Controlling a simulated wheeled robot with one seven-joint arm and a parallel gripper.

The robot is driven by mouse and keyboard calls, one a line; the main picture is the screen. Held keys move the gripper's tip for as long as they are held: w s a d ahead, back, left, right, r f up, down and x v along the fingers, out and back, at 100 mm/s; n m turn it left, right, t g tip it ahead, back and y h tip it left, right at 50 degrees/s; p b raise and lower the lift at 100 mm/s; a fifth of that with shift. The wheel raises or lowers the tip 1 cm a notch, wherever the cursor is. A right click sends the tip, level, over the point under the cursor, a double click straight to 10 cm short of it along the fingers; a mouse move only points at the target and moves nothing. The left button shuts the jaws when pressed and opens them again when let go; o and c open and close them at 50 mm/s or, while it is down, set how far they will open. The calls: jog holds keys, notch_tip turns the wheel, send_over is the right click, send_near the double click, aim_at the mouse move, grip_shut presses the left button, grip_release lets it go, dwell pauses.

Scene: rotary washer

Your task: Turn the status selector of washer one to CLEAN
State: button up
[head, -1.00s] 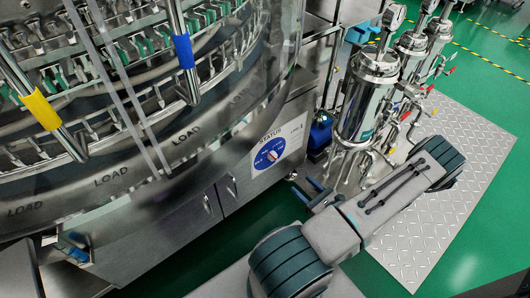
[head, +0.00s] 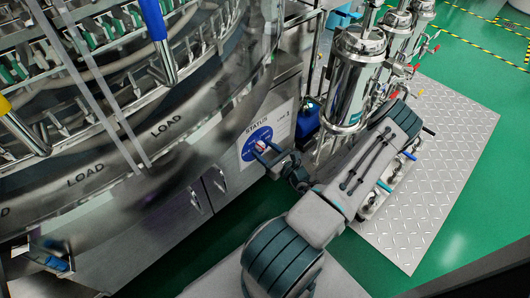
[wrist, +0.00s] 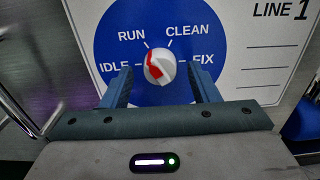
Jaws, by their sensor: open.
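The status selector is a white round knob with a red mark, in the middle of a blue dial (wrist: 115,42) labelled IDLE, RUN, CLEAN and FIX. In the wrist view the knob (wrist: 162,68) sits between the two blue fingers of my gripper (wrist: 160,80). The fingers are open, one on each side, with visible gaps to the knob. The red mark is on the knob's left part, toward the RUN and IDLE side; its exact setting is hard to tell. In the head view my gripper (head: 268,154) is in front of the dial (head: 250,148), partly covering it.
The plate reads LINE 1 (wrist: 280,10). The washer's cabinet doors (head: 205,190) with handles lie left of the dial. A blue container (head: 308,118) and steel filter vessels (head: 352,80) stand right of it, near my arm. Green floor (head: 165,265) is open below.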

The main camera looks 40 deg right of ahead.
jog(key=shift+w, duration=0.2)
jog(key=c, duration=1)
jog(key=shift+o, duration=0.2)
